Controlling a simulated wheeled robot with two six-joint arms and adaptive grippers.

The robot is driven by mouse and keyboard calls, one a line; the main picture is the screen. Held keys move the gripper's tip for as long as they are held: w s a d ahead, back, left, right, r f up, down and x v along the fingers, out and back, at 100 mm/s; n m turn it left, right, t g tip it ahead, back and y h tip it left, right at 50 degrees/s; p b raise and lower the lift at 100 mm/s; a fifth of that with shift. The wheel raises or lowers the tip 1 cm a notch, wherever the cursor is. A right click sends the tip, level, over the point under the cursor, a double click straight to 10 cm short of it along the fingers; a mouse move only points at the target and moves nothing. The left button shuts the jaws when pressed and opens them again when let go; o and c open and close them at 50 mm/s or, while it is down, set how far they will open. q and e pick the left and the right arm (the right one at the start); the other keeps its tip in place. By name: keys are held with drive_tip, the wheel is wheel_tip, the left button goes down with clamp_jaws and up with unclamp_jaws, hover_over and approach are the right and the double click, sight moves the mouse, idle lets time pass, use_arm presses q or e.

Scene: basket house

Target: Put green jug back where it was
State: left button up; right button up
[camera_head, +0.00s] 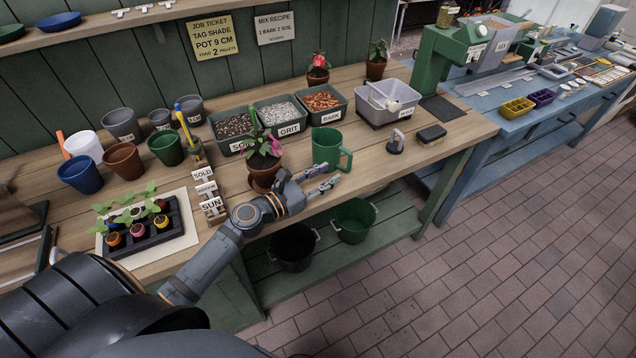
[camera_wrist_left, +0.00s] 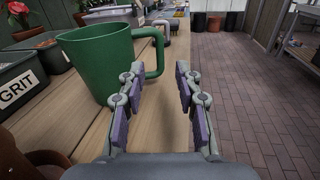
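The green jug (camera_head: 326,148) stands upright on the wooden bench, in front of the tub of bark, with its handle towards the right. In the left wrist view the jug (camera_wrist_left: 95,60) is large at the left, its handle (camera_wrist_left: 152,50) just beyond the fingertips. My left gripper (camera_head: 328,177) is just in front of the jug at the bench's front edge. In the left wrist view its two fingers (camera_wrist_left: 160,85) are spread apart with nothing between them. My right gripper is in neither view.
A potted pink flower (camera_head: 264,160) stands left of the jug, close to my left arm. Tubs labelled GRIT (camera_head: 278,128) and BARK (camera_head: 324,117) stand behind.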

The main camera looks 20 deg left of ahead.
use_arm(q)
drive_tip(key=shift+f+b+v, duration=0.2)
drive_tip(key=shift+b+v, duration=0.5)
drive_tip(key=shift+v, duration=0.35)
drive_tip(key=shift+s+a+r, duration=0.1)
drive_tip(key=shift+s, duration=0.1)
drive_tip(key=shift+s+r, duration=0.1)
